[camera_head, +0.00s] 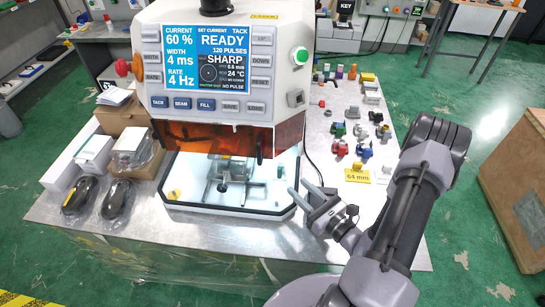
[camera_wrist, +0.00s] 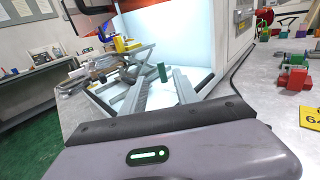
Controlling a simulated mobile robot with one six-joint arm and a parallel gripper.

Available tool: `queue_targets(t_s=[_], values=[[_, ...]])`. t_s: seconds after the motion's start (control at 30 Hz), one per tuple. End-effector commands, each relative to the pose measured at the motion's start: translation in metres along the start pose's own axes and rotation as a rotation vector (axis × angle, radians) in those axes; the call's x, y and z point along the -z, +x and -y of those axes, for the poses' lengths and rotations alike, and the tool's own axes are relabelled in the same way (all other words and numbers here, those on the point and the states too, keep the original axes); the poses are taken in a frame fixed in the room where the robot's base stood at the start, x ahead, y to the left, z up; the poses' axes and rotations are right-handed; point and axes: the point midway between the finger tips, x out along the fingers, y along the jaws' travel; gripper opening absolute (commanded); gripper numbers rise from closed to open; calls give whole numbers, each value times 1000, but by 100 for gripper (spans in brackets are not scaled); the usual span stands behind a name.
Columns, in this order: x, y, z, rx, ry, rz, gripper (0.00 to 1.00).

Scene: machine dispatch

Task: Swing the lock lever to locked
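The white welding machine (camera_head: 225,60) stands on the metal table, its screen reading READY. Its lit chamber holds a metal fixture (camera_head: 230,168) with a bar handle at the front. The fixture also shows at the left in the wrist view (camera_wrist: 105,70). A small upright green piece (camera_wrist: 162,73) stands in the chamber, beyond my fingers; I cannot tell whether it is the lock lever, nor the lever's position. My gripper (camera_head: 300,189) is at the chamber's front right corner. Its two fingers (camera_wrist: 158,88) are apart with nothing between them.
An amber shield (camera_head: 215,138) hangs over the upper chamber opening. The dark-edged chamber base (camera_head: 225,210) runs below. Small coloured parts (camera_head: 360,140) and a yellow 64 mm tag (camera_head: 357,174) lie to the right. Boxes (camera_head: 95,150) and two dark mouse-shaped items (camera_head: 117,198) lie to the left.

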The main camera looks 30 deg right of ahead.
Motion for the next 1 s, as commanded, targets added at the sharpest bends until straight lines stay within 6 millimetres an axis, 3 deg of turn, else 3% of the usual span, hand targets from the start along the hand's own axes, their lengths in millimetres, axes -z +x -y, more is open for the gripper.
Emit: queue_targets(t_s=[0.2,0.43,0.6,0.87,1.0], values=[[1,65,-3,-9,-5,3,36],[0,112,-3,-8,-3,3,36],[-1,128,-2,-5,-1,2,36],[-1,130,-2,-4,0,2,36],[-1,130,-2,-5,-1,2,12]])
